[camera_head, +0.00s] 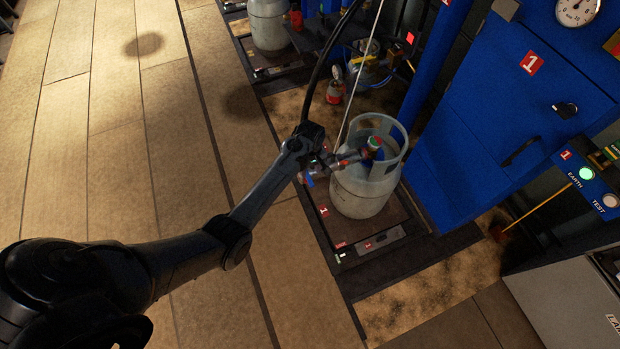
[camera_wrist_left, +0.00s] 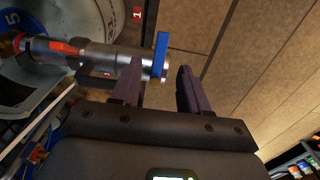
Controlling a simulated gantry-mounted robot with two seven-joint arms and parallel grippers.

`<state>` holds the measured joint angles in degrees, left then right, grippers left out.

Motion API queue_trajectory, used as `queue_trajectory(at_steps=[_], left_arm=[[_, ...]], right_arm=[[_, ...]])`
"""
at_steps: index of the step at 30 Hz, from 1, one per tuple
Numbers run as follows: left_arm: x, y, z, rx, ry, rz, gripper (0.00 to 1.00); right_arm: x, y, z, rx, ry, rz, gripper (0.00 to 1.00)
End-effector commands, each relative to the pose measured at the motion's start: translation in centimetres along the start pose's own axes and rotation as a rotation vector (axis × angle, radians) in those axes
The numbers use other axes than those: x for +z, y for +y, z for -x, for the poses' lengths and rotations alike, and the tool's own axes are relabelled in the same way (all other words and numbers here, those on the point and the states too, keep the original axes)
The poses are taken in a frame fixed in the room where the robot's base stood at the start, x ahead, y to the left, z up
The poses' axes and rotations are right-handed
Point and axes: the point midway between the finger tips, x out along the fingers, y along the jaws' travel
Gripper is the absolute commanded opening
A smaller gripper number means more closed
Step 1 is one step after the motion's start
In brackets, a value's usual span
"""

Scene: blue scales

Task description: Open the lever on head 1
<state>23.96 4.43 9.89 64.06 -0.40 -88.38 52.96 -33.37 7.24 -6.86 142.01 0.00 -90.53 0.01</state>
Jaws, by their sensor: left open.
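A grey gas cylinder (camera_head: 358,196) with an open collar stands on a low scale platform marked 1 (camera_head: 378,243). A metal filling head (camera_head: 347,161) lies across the collar's left side; in the left wrist view it is a silver tube (camera_wrist_left: 105,57) with a red part. A blue lever (camera_wrist_left: 161,52) stands at its end, and also shows in the head view (camera_head: 309,180). My left gripper (camera_wrist_left: 158,76) is open, with its fingertips on either side of the lever's lower end. Contact with the lever cannot be told. My right gripper is not in view.
A blue cabinet (camera_head: 490,130) marked 1 stands right of the cylinder. A black hose (camera_head: 315,80) hangs down to the filling head. Another cylinder (camera_head: 268,25) stands farther back. The tiled floor (camera_head: 110,150) on the left is clear.

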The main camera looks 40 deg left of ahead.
Motion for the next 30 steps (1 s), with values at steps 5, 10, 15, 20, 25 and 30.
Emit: queue_trajectory(at_steps=[5,10,15,20,25,30], left_arm=[[0.0,-0.1,-3.2,-0.002,-0.001,-0.001,0.45],[0.0,-0.1,-5.0,-0.001,0.000,0.000,0.45],[0.0,-0.1,-5.8,-0.001,0.000,0.000,0.45],[0.0,-0.1,-5.9,0.000,0.000,0.000,0.45],[0.0,-0.1,-5.9,0.000,0.000,0.000,0.43],[0.0,-0.1,-5.9,0.000,0.000,0.000,0.17]], right_arm=[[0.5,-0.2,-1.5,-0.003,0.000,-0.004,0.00],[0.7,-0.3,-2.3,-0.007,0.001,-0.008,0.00],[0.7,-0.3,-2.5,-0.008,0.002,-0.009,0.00],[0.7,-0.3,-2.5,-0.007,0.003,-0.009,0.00],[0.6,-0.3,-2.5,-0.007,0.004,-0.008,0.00],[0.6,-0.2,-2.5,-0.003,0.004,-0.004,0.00]])
